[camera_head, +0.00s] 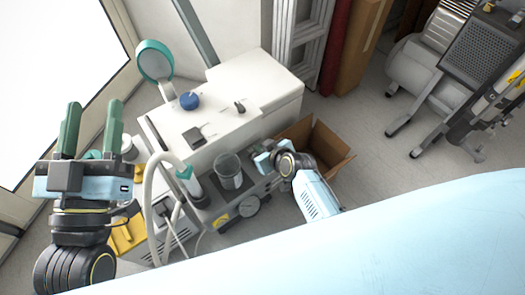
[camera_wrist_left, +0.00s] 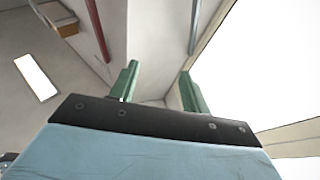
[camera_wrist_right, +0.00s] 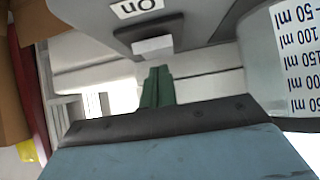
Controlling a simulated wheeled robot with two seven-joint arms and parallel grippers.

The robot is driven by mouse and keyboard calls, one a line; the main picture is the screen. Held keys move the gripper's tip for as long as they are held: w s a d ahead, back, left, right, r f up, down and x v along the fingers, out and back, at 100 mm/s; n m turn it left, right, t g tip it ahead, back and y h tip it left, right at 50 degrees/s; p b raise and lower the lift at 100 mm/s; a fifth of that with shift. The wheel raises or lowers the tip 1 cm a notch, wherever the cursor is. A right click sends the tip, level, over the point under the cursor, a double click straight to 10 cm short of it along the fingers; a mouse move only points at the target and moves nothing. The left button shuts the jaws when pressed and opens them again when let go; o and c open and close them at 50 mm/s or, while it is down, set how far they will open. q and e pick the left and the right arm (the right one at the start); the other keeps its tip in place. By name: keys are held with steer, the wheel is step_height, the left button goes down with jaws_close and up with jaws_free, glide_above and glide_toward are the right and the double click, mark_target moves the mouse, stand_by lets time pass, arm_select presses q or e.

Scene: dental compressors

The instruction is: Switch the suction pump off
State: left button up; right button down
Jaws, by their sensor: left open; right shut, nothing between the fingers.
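The suction pump (camera_head: 222,213) is a grey unit with a round gauge and a clear jar (camera_head: 228,172), standing in front of a white cabinet. In the right wrist view, a grey face of the pump carries an upside-down "On" label (camera_wrist_right: 138,8) and a light grey switch (camera_wrist_right: 152,45). My right gripper (camera_wrist_right: 157,72) is shut and empty, its fingertips close to the switch; contact cannot be told. My left gripper (camera_head: 94,106) is open and empty, raised at the left, away from the pump.
The white cabinet (camera_head: 262,92) holds a blue knob (camera_head: 189,101) and a round teal-rimmed mirror-like disc (camera_head: 155,61). A pale hose (camera_head: 152,190) loops left of the pump. An open cardboard box (camera_head: 333,160) stands right of it.

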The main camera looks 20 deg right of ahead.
stand_by(0.3)
steer(key=shift+w+r+p, duration=0.1)
steer(key=shift+r+p, duration=0.6)
steer(key=shift+p, duration=0.05)
steer(key=shift+w+r+p, duration=0.1)
steer(key=shift+r+p, duration=0.6)
steer(key=shift+p, duration=0.05)
steer(key=shift+w+a+r+p, duration=0.1)
steer(key=shift+r+p, duration=0.65)
steer(key=shift+p+v, duration=0.75)
steer(key=shift+v, duration=0.4)
arm_select(q)
steer(key=s+a+f+g+y+p, duration=0.1)
steer(key=s+a+f+g+y, duration=0.1)
steer(key=f+g, duration=0.4)
steer(key=s+a+f+g+y+p, duration=0.1)
steer(key=s+a+f+g, duration=0.4)
steer(key=f, duration=0.9)
steer(key=s+a+f+n+g+y+p, duration=0.1)
steer(key=s+a+f+g+y+p, duration=0.1)
steer(key=f+g, duration=0.5)
step_height(320, 180, down, 3)
steer(key=shift+s+a+f+y, duration=0.1)
steer(key=shift+s+a+y, duration=0.6)
steer(key=shift+s+a, duration=0.4)
arm_select(e)
steer(key=s+d+r, duration=0.1)
steer(key=s+r, duration=0.3)
steer(key=r, duration=0.2)
steer(key=shift+d, duration=0.25)
